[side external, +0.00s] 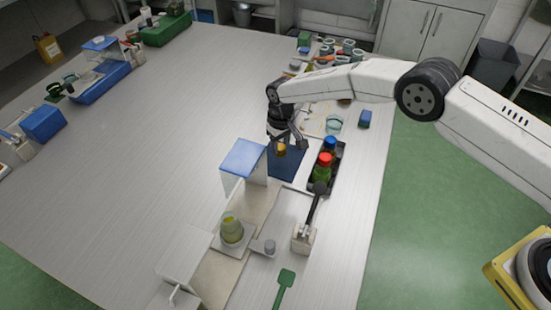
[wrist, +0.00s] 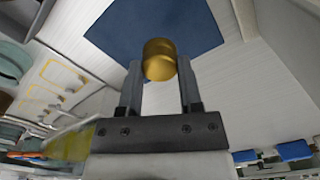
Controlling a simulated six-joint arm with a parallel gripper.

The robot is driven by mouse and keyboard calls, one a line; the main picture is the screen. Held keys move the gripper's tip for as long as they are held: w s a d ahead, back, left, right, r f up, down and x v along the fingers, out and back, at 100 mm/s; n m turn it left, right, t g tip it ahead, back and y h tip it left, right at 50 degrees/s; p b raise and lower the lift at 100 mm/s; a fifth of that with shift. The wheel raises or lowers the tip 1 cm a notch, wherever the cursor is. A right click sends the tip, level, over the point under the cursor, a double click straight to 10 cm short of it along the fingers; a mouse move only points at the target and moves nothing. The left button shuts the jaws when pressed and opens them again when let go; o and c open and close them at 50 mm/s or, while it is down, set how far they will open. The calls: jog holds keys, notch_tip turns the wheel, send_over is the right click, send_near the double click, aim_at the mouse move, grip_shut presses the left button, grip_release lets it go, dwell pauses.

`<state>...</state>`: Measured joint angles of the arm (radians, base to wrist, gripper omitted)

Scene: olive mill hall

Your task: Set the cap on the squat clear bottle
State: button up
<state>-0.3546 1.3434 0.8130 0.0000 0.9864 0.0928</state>
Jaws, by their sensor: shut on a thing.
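A gold cap (side external: 281,150) is held between the fingertips of my gripper (side external: 287,143), above the dark blue mat (side external: 286,168). In the wrist view the gold cap (wrist: 159,58) sits between the two fingers of my gripper (wrist: 158,72), with the blue mat (wrist: 120,30) behind it. A squat rounded vessel with yellow-green contents (side external: 231,229), apparently the clear bottle, stands upright on a white square base (side external: 235,246) at lower centre, well apart from my gripper. Its top is too small to make out clearly.
A blue-topped stand (side external: 243,157) is just left of my gripper. A black tray (side external: 330,183) to the right holds bottles with red (side external: 325,159) and blue (side external: 330,142) caps. A dark-handled tool stands in a pale holder (side external: 303,239). The table's left middle is clear.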

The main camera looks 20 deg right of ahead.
aim_at(281, 146)
jog(key=shift+r, duration=1.5)
jog(key=shift+r, duration=0.45)
notch_tip(281, 146, up, 13)
jog(key=s+a+n, duration=0.1)
jog(key=s+a, duration=0.1)
jog(key=a, duration=0.1)
jog(key=s+a+n, duration=0.1)
jog(key=s+a, duration=0.1)
jog(key=a, duration=0.2)
jog(key=s+a, duration=0.3)
jog(key=shift+a+r+n, duration=0.1)
jog(key=shift+a+n, duration=0.2)
jog(key=shift+n, duration=0.1)
jog(key=s+a+n, duration=0.3)
jog(key=s+a, duration=0.6)
jog(key=s, duration=0.1)
jog(key=f, duration=0.3)
jog(key=s+f, duration=0.1)
jog(key=f, duration=0.1)
jog(key=shift+a, duration=0.35)
jog(key=shift+f, duration=0.2)
